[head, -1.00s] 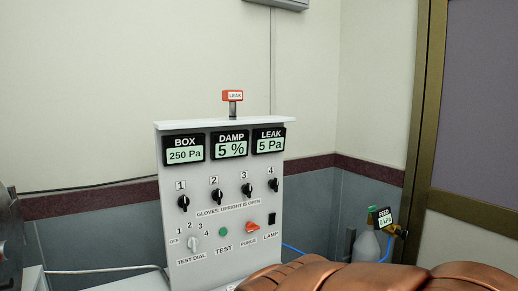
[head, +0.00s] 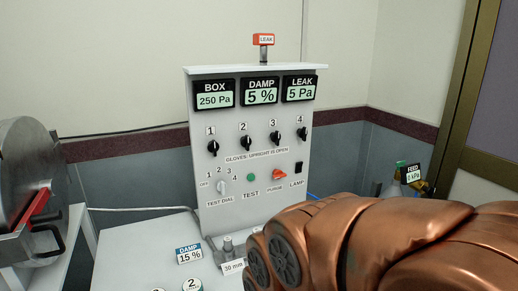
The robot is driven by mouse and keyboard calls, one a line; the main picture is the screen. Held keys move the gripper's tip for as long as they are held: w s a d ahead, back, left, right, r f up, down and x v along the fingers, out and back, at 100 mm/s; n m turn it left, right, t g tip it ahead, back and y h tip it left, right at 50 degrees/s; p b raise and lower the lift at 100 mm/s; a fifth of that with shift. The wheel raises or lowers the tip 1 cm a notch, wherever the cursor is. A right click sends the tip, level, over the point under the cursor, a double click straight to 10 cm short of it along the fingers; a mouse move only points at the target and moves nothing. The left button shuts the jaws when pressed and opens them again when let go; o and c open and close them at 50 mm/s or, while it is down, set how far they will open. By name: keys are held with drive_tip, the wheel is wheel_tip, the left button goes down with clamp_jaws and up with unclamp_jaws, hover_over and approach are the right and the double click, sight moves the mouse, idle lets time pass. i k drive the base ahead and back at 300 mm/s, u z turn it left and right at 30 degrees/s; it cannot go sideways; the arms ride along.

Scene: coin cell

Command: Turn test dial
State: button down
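The test dial (head: 221,187) is a pale grey knob at the lower left of the upright panel (head: 311,225). The panel's displays read BOX 250 Pa, DAMP 5 % and LEAK 5 Pa. My copper-coloured arm fills the lower right, in front of the panel's lower right side. My gripper is not in view.
Several black glove knobs (head: 245,143), a green TEST button (head: 251,177) and an orange PURGE knob (head: 280,170) surround the dial. A light bench (head: 140,245) with a DAMP 15 % tag lies in front. A metal drum-like vessel (head: 25,170) stands at left. A bottle (head: 394,190) stands behind right.

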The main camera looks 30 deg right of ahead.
sight(222, 187)
drive_tip(key=z, duration=1.3)
drive_tip(key=k, duration=1.25)
drive_tip(key=u, duration=1.65)
drive_tip(key=i, duration=0.5)
drive_tip(key=u, duration=0.1)
